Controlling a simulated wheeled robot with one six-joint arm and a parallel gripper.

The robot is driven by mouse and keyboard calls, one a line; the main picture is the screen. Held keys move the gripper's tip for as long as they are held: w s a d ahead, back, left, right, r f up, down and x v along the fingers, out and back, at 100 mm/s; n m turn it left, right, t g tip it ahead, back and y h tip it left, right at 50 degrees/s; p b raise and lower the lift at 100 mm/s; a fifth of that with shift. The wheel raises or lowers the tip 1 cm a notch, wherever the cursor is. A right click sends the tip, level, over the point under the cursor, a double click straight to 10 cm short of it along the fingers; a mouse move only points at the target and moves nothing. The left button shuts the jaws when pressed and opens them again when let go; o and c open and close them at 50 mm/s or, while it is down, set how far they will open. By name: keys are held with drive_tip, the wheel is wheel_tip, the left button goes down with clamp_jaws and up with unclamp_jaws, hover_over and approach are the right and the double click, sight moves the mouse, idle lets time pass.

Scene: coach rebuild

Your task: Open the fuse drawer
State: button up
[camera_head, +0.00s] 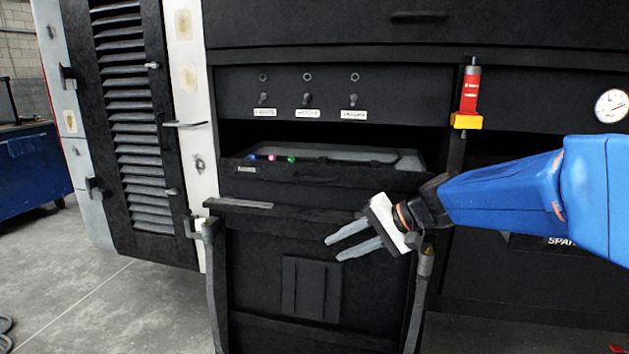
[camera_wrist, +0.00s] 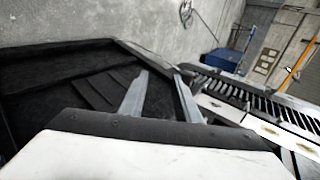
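The likely fuse drawer (camera_head: 340,181) is a black, shallow drawer with a small, unreadable label on its front. It sits in a dark opening of the black cabinet. Its upper inside shows, with blue, pink and green pieces (camera_head: 272,157) at the left and a grey surface to the right. How far out it stands is hard to tell. My gripper (camera_head: 332,249) is below and in front of it, its grey fingers parted and pointing left, with nothing between them. In the wrist view the two fingers (camera_wrist: 160,85) are also apart, and the drawer cannot be made out with certainty.
Below the drawer is a black panel (camera_head: 255,243) with a raised block. Above are several labelled switches (camera_head: 306,98). A red and yellow handle (camera_head: 468,98) and a gauge (camera_head: 611,106) are at the right. A louvred door (camera_head: 128,110) stands left; open floor (camera_head: 110,300) lies before it.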

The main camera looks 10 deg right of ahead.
drive_tip(key=w+d+r+m+t+y, duration=0.1)
drive_tip(key=w+d+r, duration=0.1)
drive_tip(key=w, duration=0.4)
drive_tip(key=w+d+r+m+t+y, duration=0.1)
drive_tip(key=w+d+m+t, duration=0.1)
drive_tip(key=w, duration=0.3)
drive_tip(key=m+t, duration=0.3)
drive_tip(key=t, duration=0.1)
approach(319, 180)
drive_tip(key=x, duration=1.1)
drive_tip(key=shift+w+a+r, duration=0.1)
drive_tip(key=shift+w+a, duration=0.2)
clamp_jaws()
